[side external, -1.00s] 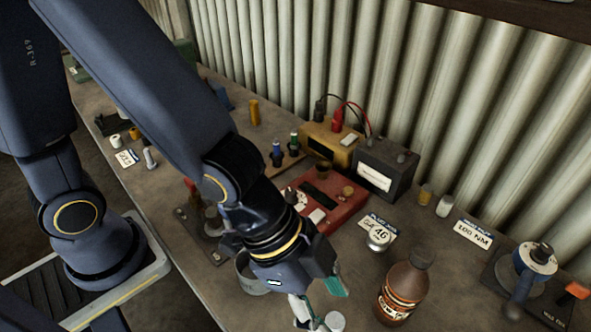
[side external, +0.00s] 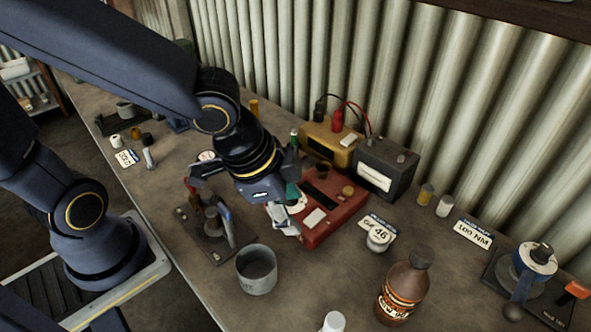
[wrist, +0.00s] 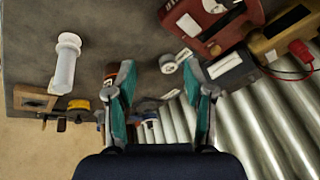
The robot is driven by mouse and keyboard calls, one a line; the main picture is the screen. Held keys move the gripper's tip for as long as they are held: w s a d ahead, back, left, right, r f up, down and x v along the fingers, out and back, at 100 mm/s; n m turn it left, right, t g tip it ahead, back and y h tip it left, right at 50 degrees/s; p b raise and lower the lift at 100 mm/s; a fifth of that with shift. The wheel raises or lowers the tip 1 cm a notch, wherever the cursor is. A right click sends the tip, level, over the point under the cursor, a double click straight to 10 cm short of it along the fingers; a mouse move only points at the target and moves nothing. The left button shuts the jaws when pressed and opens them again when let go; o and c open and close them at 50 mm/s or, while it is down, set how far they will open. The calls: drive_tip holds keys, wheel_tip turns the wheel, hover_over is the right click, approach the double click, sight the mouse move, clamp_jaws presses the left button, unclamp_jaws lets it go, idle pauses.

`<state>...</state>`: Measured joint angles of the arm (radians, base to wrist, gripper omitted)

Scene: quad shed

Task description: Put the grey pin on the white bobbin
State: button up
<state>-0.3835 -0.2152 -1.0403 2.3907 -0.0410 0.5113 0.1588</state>
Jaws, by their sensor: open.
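A small white spool, which looks like the white bobbin (side external: 116,141), stands at the far left of the bench in the side view. A slim pale grey piece, which looks like the grey pin (side external: 149,158), is just right of the bobbin's white label. The two are apart. My gripper (side external: 288,207) is open over the middle of the bench, near the red box and far to the right of both. In the wrist view my gripper (wrist: 160,92) has no object held between its fingers.
A grey cup (side external: 257,272) stands in front of my gripper, and a small stand (side external: 216,247) is left of it. The red box (side external: 332,222), black battery (side external: 388,172) and brown bottle (side external: 403,290) are to the right. Bare bench lies between the stand and the label.

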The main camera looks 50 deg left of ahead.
drive_tip(key=s+a+r+n, duration=0.2)
drive_tip(key=a+r+n, duration=0.2)
drive_tip(key=a, duration=0.5)
drive_tip(key=s+a+r+n+t+y, duration=0.1)
drive_tip(key=s+a+r+n, duration=0.2)
drive_tip(key=a, duration=0.6)
wheel_tip(320, 180, up, 2)
drive_tip(key=shift+a+r+n, duration=0.1)
drive_tip(key=shift+a+n, duration=0.05)
drive_tip(key=shift+n, duration=0.95)
